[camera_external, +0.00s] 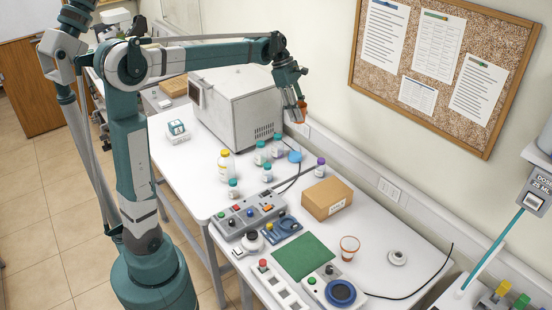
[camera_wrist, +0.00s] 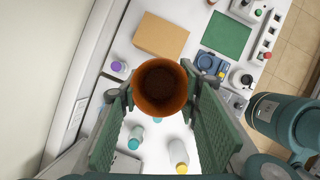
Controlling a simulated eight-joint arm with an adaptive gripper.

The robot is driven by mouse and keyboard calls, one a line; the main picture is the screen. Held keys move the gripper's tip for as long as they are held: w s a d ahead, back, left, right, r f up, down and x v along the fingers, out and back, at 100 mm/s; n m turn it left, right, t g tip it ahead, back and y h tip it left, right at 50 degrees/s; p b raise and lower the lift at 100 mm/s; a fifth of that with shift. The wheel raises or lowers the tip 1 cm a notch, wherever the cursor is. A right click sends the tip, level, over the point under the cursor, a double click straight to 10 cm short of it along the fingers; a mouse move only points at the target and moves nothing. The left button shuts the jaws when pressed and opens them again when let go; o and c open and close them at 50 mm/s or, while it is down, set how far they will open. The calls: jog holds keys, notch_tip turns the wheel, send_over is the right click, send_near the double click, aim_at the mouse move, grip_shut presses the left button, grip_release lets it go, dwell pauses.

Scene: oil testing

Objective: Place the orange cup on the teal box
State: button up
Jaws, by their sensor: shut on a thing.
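An orange cup (camera_wrist: 160,90), dark inside, is between the two green fingers of my gripper (camera_wrist: 160,96) in the wrist view, its mouth facing the camera. In the external view, my gripper (camera_external: 297,113) is shut on it and holds it up in the air, right of the grey oven-like machine; only a bit of the orange cup (camera_external: 303,103) shows there. The small teal box (camera_external: 177,127), with a white label, is on a white base on the table, left of the machine. It is far to the left of my gripper and cannot be made out in the wrist view.
The grey machine (camera_external: 237,103) stands between my gripper and the teal box. Several bottles (camera_external: 224,165) stand in front of it. A cardboard box (camera_external: 327,199), a green mat (camera_external: 302,256) and another orange-and-white cup (camera_external: 349,248) are on the nearer table. A wall with a corkboard (camera_external: 437,75) is behind.

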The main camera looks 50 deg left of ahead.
jog(key=s+a+n, duration=0.1)
jog(key=a+n, duration=0.1)
jog(key=a, duration=1.2)
jog(key=s+a+n+t+y+p, duration=0.1)
jog(key=a+n, duration=0.1)
jog(key=a, duration=1.2)
jog(key=s+a+n+t, duration=0.1)
jog(key=a+n, duration=0.2)
jog(key=a, duration=1.1)
jog(key=shift+s+y, duration=0.2)
jog(key=shift+y, duration=0.1)
jog(key=s+a+f+n+y+p, duration=0.1)
jog(key=s+a+n, duration=0.1)
jog(key=s+a, duration=0.8)
jog(key=s+a+n+y, duration=0.15)
jog(key=s+a, duration=0.45)
jog(key=a, duration=0.8)
jog(key=s+a+f+n+p, duration=0.1)
jog(key=s+a+n, duration=0.2)
jog(key=s+a, duration=0.75)
jog(key=s+a+f+x, duration=0.1)
jog(key=s+x, duration=0.2)
jog(key=x, duration=1.4)
jog(key=shift+f+t, duration=0.35)
jog(key=shift+t, duration=0.05)
jog(key=shift+s, duration=0.1)
jog(key=shift+f, duration=3.1)
jog(key=shift+f, duration=0.1)
